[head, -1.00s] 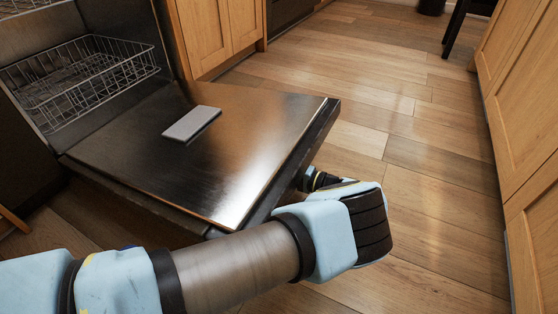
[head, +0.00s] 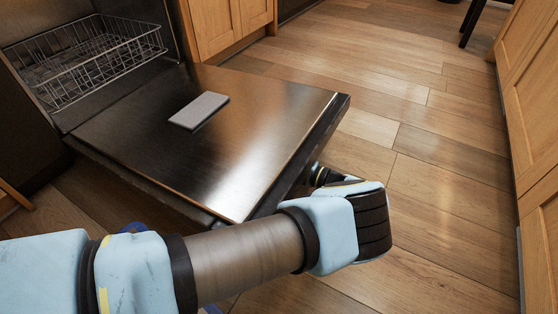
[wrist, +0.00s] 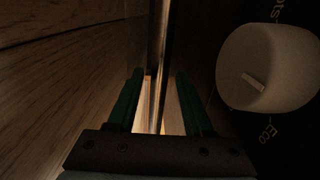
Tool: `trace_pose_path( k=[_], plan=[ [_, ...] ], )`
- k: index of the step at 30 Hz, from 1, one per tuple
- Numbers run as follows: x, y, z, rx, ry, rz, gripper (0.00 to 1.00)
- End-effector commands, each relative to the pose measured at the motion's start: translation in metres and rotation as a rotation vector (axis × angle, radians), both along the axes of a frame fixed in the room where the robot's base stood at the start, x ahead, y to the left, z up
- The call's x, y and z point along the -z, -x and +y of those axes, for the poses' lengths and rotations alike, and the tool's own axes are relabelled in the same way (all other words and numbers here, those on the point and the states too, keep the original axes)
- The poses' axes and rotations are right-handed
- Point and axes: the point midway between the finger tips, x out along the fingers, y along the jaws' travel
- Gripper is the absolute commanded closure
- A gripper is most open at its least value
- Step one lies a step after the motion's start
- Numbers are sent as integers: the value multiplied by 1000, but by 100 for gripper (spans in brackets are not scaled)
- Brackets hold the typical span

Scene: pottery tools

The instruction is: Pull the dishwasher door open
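The dishwasher door (head: 250,125) is swung far down, close to level, with its steel inner face up. A pale grey rectangular piece (head: 199,110) is on that face. My gripper is beyond the door's outer edge in the head view, its fingers hidden behind my wrist and the door. In the wrist view my gripper (wrist: 158,95) has two green fingers apart, with a thin metal bar or edge (wrist: 160,60) running between them. I see gaps beside it and cannot tell any firm contact. A white knob (wrist: 268,68) on the dark door front is to the right.
A wire rack (head: 90,60) sits inside the open dishwasher. Wooden cabinets stand behind the door (head: 225,25) and along the right side (head: 530,120). The wood floor (head: 430,150) between them is clear. Dark furniture legs (head: 472,22) stand at the far end.

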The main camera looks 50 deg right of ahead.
Motion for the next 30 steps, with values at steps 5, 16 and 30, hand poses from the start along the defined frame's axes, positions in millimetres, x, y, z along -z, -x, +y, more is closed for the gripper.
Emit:
trace_pose_path(
  k=[5,16,30],
  plan=[
    [0,2,-1,2,0,2,43],
    [-2,33,-7,5,3,5,43],
    [-1,103,-21,2,1,2,43]
  ],
)
